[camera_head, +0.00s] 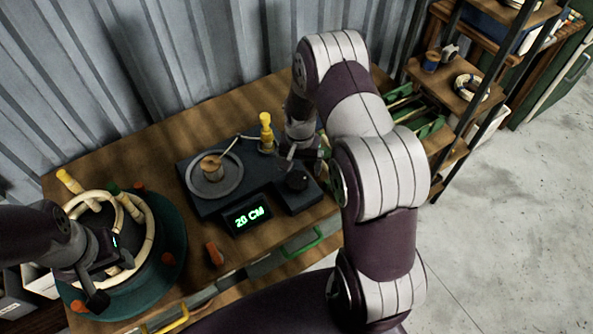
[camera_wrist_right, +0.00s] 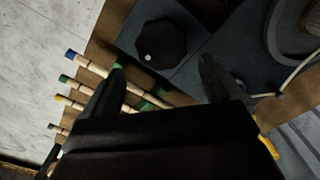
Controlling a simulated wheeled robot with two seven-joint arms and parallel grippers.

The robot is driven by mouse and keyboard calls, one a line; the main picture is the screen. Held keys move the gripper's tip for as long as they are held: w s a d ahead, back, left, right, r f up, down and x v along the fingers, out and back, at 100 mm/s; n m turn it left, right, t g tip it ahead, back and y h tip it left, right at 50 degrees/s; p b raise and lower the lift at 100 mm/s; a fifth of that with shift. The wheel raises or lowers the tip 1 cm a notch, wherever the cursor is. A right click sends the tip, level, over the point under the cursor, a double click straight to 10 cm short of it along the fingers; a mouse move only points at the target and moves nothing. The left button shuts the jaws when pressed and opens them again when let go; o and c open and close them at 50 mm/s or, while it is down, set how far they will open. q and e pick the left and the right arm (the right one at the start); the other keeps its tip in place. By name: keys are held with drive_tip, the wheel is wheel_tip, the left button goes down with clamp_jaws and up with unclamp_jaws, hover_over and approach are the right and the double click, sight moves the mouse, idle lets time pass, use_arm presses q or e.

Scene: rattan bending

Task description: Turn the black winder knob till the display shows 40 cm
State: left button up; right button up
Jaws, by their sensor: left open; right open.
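The black winder knob (camera_head: 297,181) is at the right of the dark winder unit (camera_head: 215,207). In the right wrist view the faceted knob (camera_wrist_right: 161,45) carries a pale dot. The green display (camera_head: 248,215) reads 20 CM. My right gripper (camera_head: 303,155) is open and empty just behind the knob. In the right wrist view the fingers of my right gripper (camera_wrist_right: 160,78) are spread, with the knob ahead of and between their tips, apart from them. My left gripper (camera_head: 106,270) is open over the round green bending form at the left, close to the bent rattan (camera_head: 148,235).
A spool (camera_head: 211,167) sits on the winder's grey disc, with a yellow-topped post (camera_head: 266,130) behind it. The round green form (camera_head: 170,275) bears pegs and rattan. A shelf (camera_head: 470,95) stands at right.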

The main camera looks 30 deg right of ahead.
sight(298, 177)
drive_tip(key=f, duration=0.2)
drive_tip(key=a+f, duration=0.1)
drive_tip(key=shift+f, duration=0.35)
drive_tip(key=shift+d+f, duration=0.35)
drive_tip(key=shift+f, duration=0.05)
use_arm(q)
drive_tip(key=shift+s+a+r, duration=0.1)
drive_tip(key=shift+a+r, duration=0.15)
drive_tip(key=shift+r, duration=0.2)
use_arm(e)
drive_tip(key=shift+a+r, duration=0.1)
drive_tip(key=shift+a, duration=0.05)
drive_tip(key=c, duration=1)
drive_tip(key=shift+c, duration=0.2)
use_arm(q)
drive_tip(key=shift+f, duration=0.15)
use_arm(e)
drive_tip(key=shift+m, duration=0.3)
